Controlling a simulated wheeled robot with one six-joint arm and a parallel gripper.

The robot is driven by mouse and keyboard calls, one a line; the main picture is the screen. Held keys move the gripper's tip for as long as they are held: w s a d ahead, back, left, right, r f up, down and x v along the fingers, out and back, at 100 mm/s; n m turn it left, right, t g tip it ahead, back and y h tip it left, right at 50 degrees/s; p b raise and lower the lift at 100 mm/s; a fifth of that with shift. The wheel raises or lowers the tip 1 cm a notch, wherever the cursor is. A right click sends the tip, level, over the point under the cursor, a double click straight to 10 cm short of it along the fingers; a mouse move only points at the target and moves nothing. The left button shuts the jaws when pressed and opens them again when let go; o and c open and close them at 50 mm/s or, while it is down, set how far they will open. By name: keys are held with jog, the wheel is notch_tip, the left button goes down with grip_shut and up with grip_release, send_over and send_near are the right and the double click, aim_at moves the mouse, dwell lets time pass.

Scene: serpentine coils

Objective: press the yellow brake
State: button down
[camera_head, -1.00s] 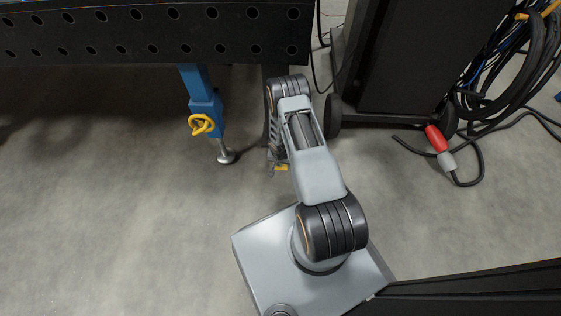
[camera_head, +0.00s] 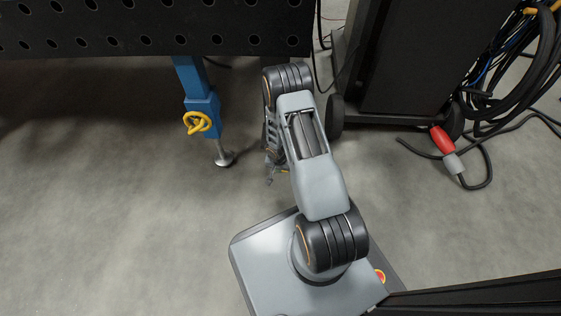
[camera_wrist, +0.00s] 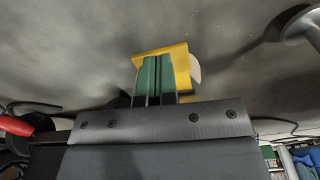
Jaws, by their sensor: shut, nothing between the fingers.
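The yellow brake (camera_wrist: 180,54) is a flat yellow plate in the wrist view, with a pale rounded part at its right side. My gripper (camera_wrist: 155,60) shows there with its two green fingers together and empty. The fingertips overlap the plate in the picture; I cannot tell whether they touch it. In the head view my gripper (camera_head: 270,180) is low over the floor, left of my arm. The brake is mostly hidden there behind my arm and gripper.
A black perforated table (camera_head: 140,42) stands at the back left on a blue leg (camera_head: 203,100) with a yellow looped piece (camera_head: 197,122). A dark wheeled cabinet (camera_head: 410,60) is at the back right. A red plug (camera_head: 442,140) and cables lie beside it. The left floor is clear.

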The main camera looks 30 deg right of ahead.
notch_tip(320, 180, up, 13)
jog(key=s+p, duration=0.1)
jog(key=p, duration=0.6)
jog(key=shift+a, duration=0.4)
notch_tip(320, 180, up, 40)
jog(key=a+n+t+p, duration=0.1)
jog(key=a+n+p, duration=0.15)
jog(key=p, duration=1.55)
jog(key=s+a+r+n+p, duration=0.1)
jog(key=s+r+p, duration=0.3)
jog(key=r, duration=0.5)
jog(key=s+a+r+n+t+p, duration=0.1)
jog(key=s+r+p, duration=0.3)
jog(key=r, duration=0.6)
jog(key=s+a+r+n+p, duration=0.2)
jog(key=s+r+p, duration=0.3)
jog(key=r, duration=0.5)
jog(key=shift+a+n+t+y+p, duration=0.35)
jog(key=shift+n+p, duration=0.2)
jog(key=shift+p, duration=0.6)
jog(key=c, duration=1.8)
grip_release()
